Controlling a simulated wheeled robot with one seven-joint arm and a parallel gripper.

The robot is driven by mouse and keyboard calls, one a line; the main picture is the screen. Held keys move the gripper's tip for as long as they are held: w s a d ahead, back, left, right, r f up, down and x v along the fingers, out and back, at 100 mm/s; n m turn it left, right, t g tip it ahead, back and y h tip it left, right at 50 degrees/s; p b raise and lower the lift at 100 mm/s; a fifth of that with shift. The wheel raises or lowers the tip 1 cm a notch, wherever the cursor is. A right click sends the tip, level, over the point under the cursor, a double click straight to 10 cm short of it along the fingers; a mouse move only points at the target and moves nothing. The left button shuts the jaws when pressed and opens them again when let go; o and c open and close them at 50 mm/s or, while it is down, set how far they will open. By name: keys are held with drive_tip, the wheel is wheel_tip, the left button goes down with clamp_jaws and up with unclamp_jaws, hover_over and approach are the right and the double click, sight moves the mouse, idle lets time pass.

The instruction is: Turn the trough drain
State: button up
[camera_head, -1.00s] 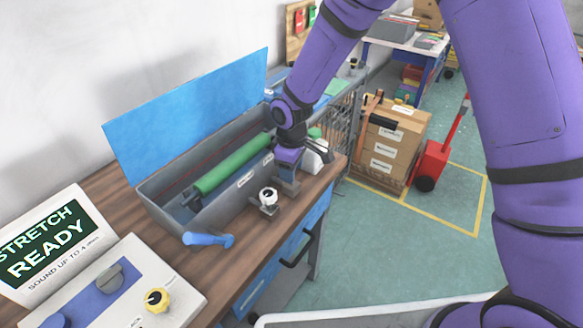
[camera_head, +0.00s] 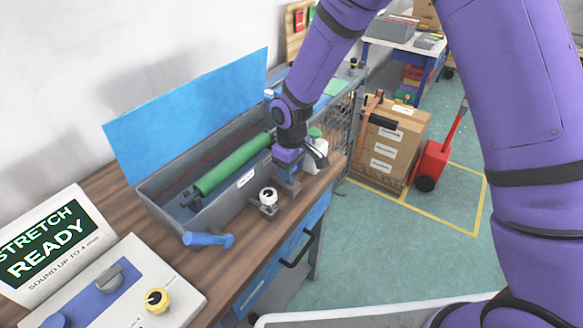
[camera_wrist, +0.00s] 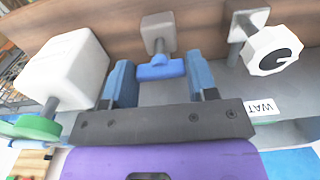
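A small blue T-shaped handle (camera_wrist: 160,70) on a grey valve body (camera_wrist: 158,30), which looks like the trough drain, shows in the wrist view. My gripper (camera_wrist: 159,67) is open, with one blue finger on each side of the handle and a visible gap at both sides. The handle is between the fingertips, not clamped. In the head view my gripper (camera_head: 288,186) points down at the near right end of the grey trough (camera_head: 215,212). There the arm and gripper hide the drain handle.
A white knob (camera_head: 268,194) on a grey mount stands left of my gripper; it also shows in the wrist view (camera_wrist: 272,50). A white container with a green cap (camera_head: 316,150) is close on the right. A green roller (camera_head: 232,165) lies in the trough. A blue handle (camera_head: 208,240) sits at its front.

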drive_tip(key=o, duration=0.3)
drive_tip(key=shift+o, duration=0.2)
drive_tip(key=shift+r, duration=0.1)
wheel_tip(320, 180, up, 11)
drive_tip(key=shift+f, duration=0.2)
